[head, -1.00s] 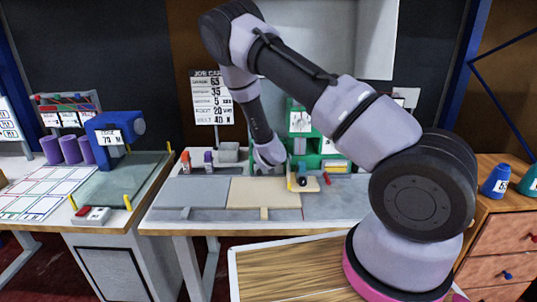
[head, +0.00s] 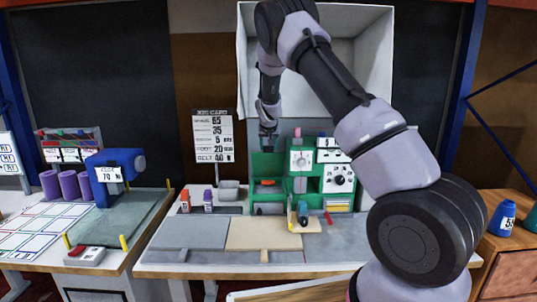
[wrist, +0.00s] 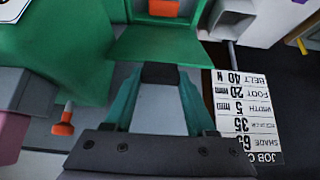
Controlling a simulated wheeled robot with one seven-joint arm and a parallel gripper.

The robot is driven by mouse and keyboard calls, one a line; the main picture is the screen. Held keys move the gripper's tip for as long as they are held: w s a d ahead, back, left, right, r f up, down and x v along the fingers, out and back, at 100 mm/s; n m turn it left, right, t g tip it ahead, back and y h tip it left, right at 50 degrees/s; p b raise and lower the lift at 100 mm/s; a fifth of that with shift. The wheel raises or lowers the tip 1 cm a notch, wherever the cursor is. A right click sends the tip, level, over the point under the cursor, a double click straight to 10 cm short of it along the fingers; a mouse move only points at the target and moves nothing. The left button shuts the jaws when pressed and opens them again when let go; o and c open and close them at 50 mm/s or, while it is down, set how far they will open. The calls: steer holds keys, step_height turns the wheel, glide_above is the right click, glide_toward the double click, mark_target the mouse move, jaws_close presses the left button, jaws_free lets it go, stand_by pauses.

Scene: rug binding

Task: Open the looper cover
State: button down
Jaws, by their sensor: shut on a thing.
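The green binding machine (head: 322,180) stands at the back of the table, with white dials on its front. Its looper cover (wrist: 155,45) appears as a green flap in the wrist view, standing out from an opening with an orange part (wrist: 164,8) behind. In the head view the orange part (head: 265,183) sits low on the machine's left side. My gripper (head: 268,142) is above the machine's left part, pointing down. In the wrist view my gripper (wrist: 160,75) is shut at the flap's free edge. The fingers hide the exact contact.
A job card (head: 213,135) stands left of the machine. Orange and purple bottles (head: 196,200) and a grey bin (head: 229,191) are beside it. The table's grey left surface (head: 190,232) is clear.

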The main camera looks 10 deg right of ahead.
steer(key=shift+w+d+r, duration=0.1)
steer(key=shift+w+r, duration=0.15)
steer(key=shift+w, duration=0.35)
steer(key=shift+w+d+r, duration=0.1)
steer(key=shift+w+r, duration=0.15)
steer(key=shift+w, duration=0.3)
steer(key=shift+c, duration=1.1)
jaws_free()
steer(key=v, duration=1)
steer(key=shift+s+r, duration=0.25)
steer(key=shift+s, duration=0.05)
